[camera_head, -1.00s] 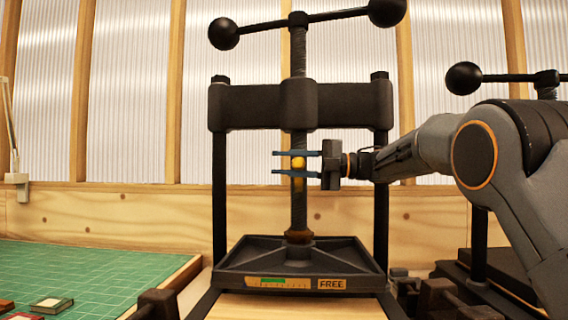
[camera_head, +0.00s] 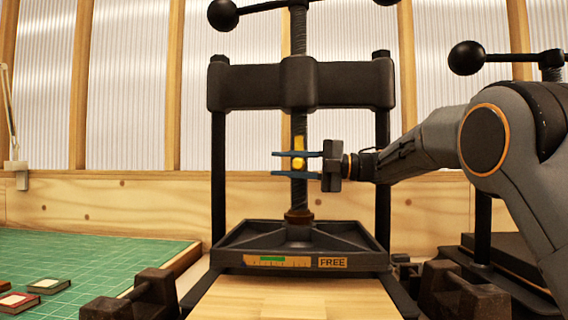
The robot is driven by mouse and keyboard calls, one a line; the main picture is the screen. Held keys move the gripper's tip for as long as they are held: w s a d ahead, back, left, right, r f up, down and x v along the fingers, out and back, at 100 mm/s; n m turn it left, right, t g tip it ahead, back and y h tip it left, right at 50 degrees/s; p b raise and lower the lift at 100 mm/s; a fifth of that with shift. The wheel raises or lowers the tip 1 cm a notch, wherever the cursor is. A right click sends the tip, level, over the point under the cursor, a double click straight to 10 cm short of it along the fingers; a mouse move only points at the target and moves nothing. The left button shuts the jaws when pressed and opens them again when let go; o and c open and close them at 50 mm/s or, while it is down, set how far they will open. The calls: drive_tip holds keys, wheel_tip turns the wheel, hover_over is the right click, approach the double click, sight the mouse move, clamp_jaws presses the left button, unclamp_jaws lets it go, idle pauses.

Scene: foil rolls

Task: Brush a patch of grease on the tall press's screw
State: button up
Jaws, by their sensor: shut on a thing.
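The tall press stands in the middle, with its dark threaded screw (camera_head: 298,199) running upright from the crossbeam (camera_head: 243,87) to the dark plate. My gripper (camera_head: 297,164) reaches in from the right, with its two blue fingers level in front of the screw. A rounded yellow end (camera_head: 298,163) shows between the fingers; I take it for the brush they are shut on. The rest of the brush is hidden. A yellow streak (camera_head: 299,143) lies along the screw just above the upper finger and looks like grease.
The plate bears a scale and a "FREE" label (camera_head: 332,263). A pale wooden board (camera_head: 290,298) lies in front below. A green cutting mat (camera_head: 90,262) with small books (camera_head: 48,286) is at left. Another press (camera_head: 481,230) stands at right behind my arm.

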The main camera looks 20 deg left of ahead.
wheel_tip(320, 180, down, 4)
drive_tip(key=shift+r+b, duration=0.25)
drive_tip(key=shift+b, duration=0.95)
drive_tip(key=shift+s, duration=0.1)
drive_tip(key=shift+s+d+b, duration=0.25)
drive_tip(key=shift+s+b, duration=0.1)
drive_tip(key=shift+s, duration=0.6)
drive_tip(key=shift+s+d+b, duration=0.2)
drive_tip(key=shift+s+b, duration=0.15)
drive_tip(key=shift+s, duration=0.65)
drive_tip(key=shift+s+d+b, duration=0.25)
drive_tip(key=shift+s+b, duration=0.1)
drive_tip(key=shift+s, duration=0.6)
drive_tip(key=shift+s+d+b, duration=0.2)
drive_tip(key=shift+s+b, duration=0.05)
drive_tip(key=shift+s, duration=0.5)
drive_tip(key=shift+s+d+b, duration=0.15)
drive_tip(key=shift+s+b, duration=0.05)
drive_tip(key=shift+s, duration=0.5)
